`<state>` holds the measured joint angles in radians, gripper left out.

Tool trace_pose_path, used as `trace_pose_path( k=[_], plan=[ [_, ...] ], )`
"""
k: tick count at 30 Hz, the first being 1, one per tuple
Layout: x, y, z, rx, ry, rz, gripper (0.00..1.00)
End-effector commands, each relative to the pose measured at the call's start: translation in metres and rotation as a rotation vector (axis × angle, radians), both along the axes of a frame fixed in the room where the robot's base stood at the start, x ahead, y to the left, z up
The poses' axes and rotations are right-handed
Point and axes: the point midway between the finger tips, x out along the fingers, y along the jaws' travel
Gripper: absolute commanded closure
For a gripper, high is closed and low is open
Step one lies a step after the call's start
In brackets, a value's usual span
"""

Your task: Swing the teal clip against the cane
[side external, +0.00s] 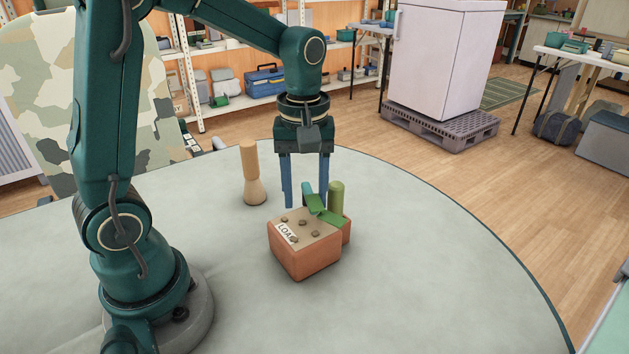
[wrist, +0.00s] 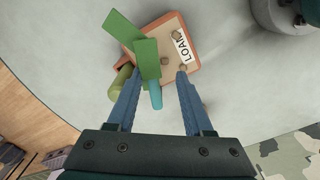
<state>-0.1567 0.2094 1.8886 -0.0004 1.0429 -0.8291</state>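The teal clip (side external: 312,203) sits on top of the orange crate, against green flat strips (side external: 330,216). In the wrist view, the teal clip (wrist: 155,98) shows as a short rounded piece below the strips (wrist: 147,58), between my fingers. An upright olive-green cylinder (side external: 336,196), which seems to be the cane, stands just right of the clip; in the wrist view the cylinder (wrist: 118,82) is partly hidden beside my left finger. My gripper (side external: 305,203) points down with its blue fingers apart, over the crate's back edge. I cannot tell if a finger touches the clip.
The grey round table (side external: 430,270) is clear to the right and in front.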

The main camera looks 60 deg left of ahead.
Motion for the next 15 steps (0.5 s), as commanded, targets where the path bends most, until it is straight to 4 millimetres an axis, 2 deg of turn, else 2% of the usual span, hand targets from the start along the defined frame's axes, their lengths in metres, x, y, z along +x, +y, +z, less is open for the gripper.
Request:
trace_pose_path(
  k=[15],
  plan=[
    [-0.017,0.019,0.000,0.000,0.001,-0.555,0.50]
  ],
)
